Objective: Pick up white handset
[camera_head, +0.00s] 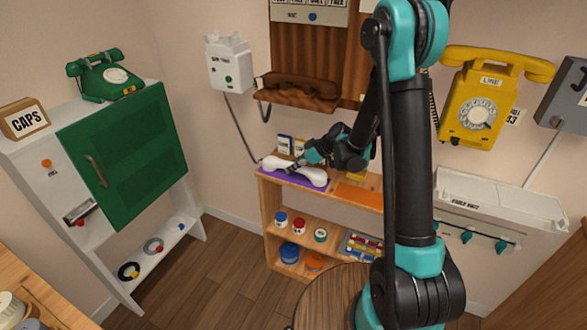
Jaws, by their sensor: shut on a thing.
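The white handset (312,177) lies on a purple mat (289,178) on top of the wooden shelf (262,200), at the middle of the head view. My arm reaches down to it from the right. My gripper (295,168) is at the middle part of the handset and is shut on it. The fingertips are small here and partly hide the handset's grip. The handset appears level and at the mat; I cannot tell whether there is a gap beneath it.
Small boxes (284,144) stand behind the handset. An orange mat (359,195) lies to its right. Jars (299,226) fill the shelf below. A round table (330,300) stands in front.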

